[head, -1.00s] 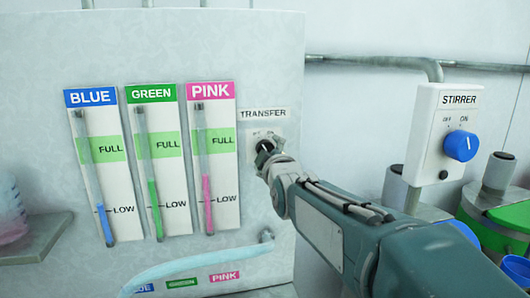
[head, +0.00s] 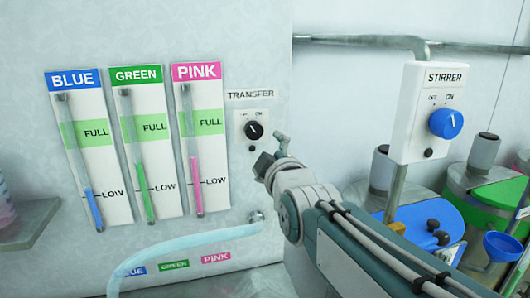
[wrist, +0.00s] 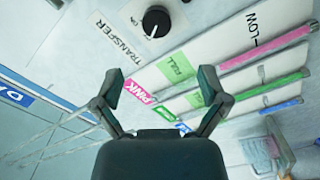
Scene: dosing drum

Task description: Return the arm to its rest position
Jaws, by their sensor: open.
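My gripper (head: 272,155) is open and empty in front of the pale panel, just right of and below the black TRANSFER knob (head: 254,130). It does not touch the knob. In the wrist view, my gripper's two fingers (wrist: 160,90) stand wide apart with nothing between them. The knob (wrist: 156,21) shows there beyond the fingers, near the top. My arm reaches in from the lower right.
Blue (head: 90,150), green (head: 147,150) and pink (head: 200,150) level gauges are on the panel at left. A pale hose (head: 180,245) curves below them. The STIRRER box (head: 425,110) with a blue knob, and drums (head: 485,200), stand at right. A shelf (head: 35,230) is at far left.

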